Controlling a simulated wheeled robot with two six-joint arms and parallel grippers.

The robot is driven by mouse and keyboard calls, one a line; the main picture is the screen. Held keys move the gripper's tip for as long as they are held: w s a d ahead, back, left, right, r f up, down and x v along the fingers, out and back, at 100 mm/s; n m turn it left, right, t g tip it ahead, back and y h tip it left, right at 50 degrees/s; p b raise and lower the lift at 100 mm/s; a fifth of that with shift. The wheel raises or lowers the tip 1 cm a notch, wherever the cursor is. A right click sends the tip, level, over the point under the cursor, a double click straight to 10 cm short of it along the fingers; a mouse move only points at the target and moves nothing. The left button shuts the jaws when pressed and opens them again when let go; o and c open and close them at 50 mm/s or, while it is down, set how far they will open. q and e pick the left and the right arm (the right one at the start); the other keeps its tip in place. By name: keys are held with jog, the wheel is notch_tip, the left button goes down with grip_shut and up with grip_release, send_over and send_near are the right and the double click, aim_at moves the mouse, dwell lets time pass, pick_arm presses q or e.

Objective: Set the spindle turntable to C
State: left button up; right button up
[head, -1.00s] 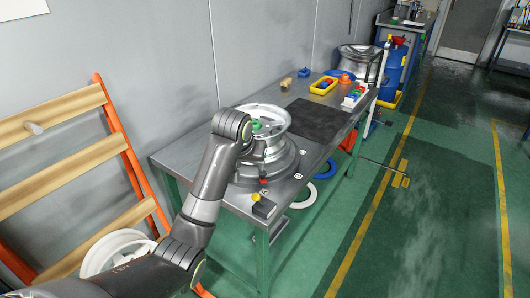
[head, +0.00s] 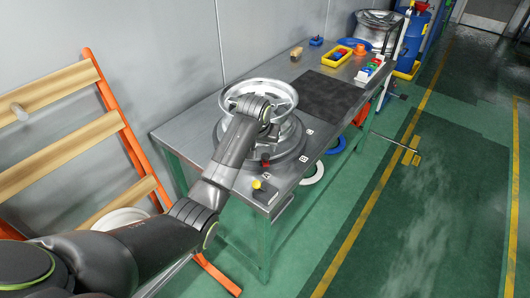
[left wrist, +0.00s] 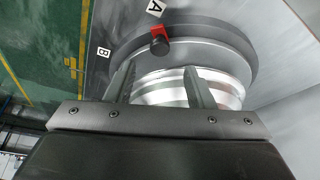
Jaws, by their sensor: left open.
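A silver wheel (head: 284,91) sits on the round grey spindle turntable (head: 296,146) on the metal table. The turntable (left wrist: 212,44) also shows in the left wrist view, with a red and black knob (left wrist: 160,38) at its edge. The knob is close to the white label A (left wrist: 155,7); label B (left wrist: 103,51) lies to the left. A further small label (head: 309,131) shows in the head view, its letter too small to read. My left gripper (left wrist: 160,72) is open, its fingers in front of the silver wheel; contact is unclear.
A small box with a yellow button (head: 257,184) sits at the table's near corner. A dark mat (head: 335,95) and a yellow bin (head: 336,56) lie farther back. An orange-framed wooden rack (head: 120,130) stands at left. The green floor at right is mostly open.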

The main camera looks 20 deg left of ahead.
aim_at(265, 156)
pick_arm(q)
jog(key=shift+x, duration=3.5)
grip_shut()
